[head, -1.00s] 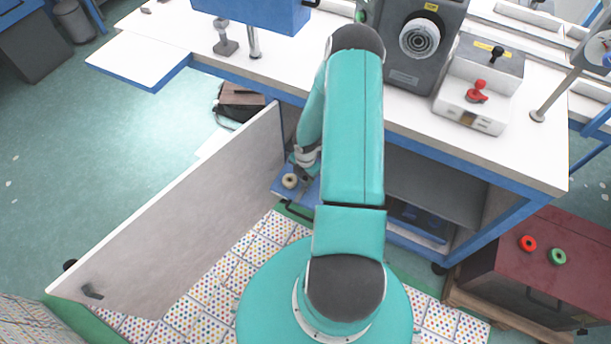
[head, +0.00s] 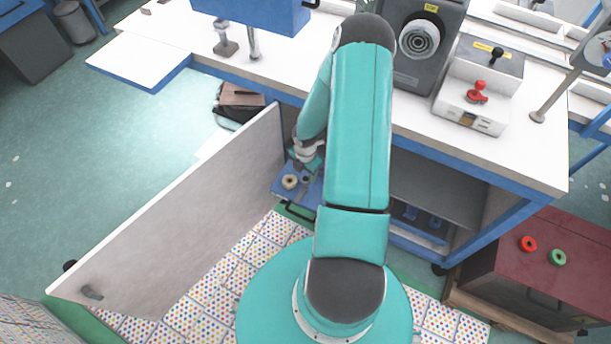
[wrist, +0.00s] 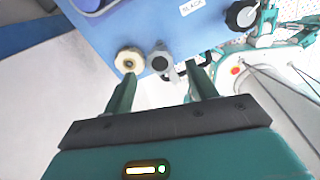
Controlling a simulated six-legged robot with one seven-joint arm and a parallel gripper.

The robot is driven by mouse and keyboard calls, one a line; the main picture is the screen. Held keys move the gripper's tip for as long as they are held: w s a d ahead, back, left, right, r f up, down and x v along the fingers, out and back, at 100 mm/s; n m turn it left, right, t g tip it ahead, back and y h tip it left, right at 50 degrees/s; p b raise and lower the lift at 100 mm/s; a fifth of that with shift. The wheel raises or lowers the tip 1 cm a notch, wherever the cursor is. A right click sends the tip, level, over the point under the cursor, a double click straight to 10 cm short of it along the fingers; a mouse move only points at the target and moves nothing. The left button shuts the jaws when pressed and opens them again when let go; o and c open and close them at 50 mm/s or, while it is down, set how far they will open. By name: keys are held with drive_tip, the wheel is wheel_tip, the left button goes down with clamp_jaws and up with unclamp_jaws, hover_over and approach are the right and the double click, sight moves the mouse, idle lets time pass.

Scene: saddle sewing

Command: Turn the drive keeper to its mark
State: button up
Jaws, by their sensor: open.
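A blue panel (wrist: 190,40) fills the top of the wrist view. It bears a cream round knob (wrist: 130,61) and, beside it, a grey round-topped part with a short lever (wrist: 161,62), which I take to be the drive keeper. My gripper (wrist: 162,78) is open, one finger near the cream knob and the other to the right of the grey part. I cannot tell whether either finger touches anything. No mark for the keeper is readable.
A black knob (wrist: 243,14) and a white label (wrist: 193,6) are farther along the panel. In the head view an open grey door (head: 190,215) stands left of my arm. The white bench top (head: 150,50) is above. A maroon cabinet (head: 540,235) stands right.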

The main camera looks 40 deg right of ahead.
wheel_tip(320, 180, up, 10)
drive_tip(key=shift+r, duration=0.2)
idle(0.5)
drive_tip(key=a+r+m+h, duration=0.1)
drive_tip(key=a+r+m, duration=0.2)
drive_tip(key=r, duration=0.5)
drive_tip(key=w+a+r+m+t+h, duration=0.1)
drive_tip(key=a+r+m, duration=0.25)
drive_tip(key=r, duration=0.55)
drive_tip(key=a+r+m+h, duration=0.1)
drive_tip(key=a+r+m, duration=0.25)
drive_tip(key=r, duration=0.45)
drive_tip(key=s+a+r+m+t+y, duration=0.1)
drive_tip(key=s+a+r+m+t, duration=0.1)
drive_tip(key=s+a+r+m, duration=0.2)
drive_tip(key=s+a+r+m+t+y, duration=0.2)
drive_tip(key=s+a+r+m, duration=0.3)
drive_tip(key=a+r, duration=0.6)
drive_tip(key=shift+s+a+r+t, duration=0.15)
drive_tip(key=shift+s+a+t, duration=0.15)
drive_tip(key=shift+s+a, duration=0.8)
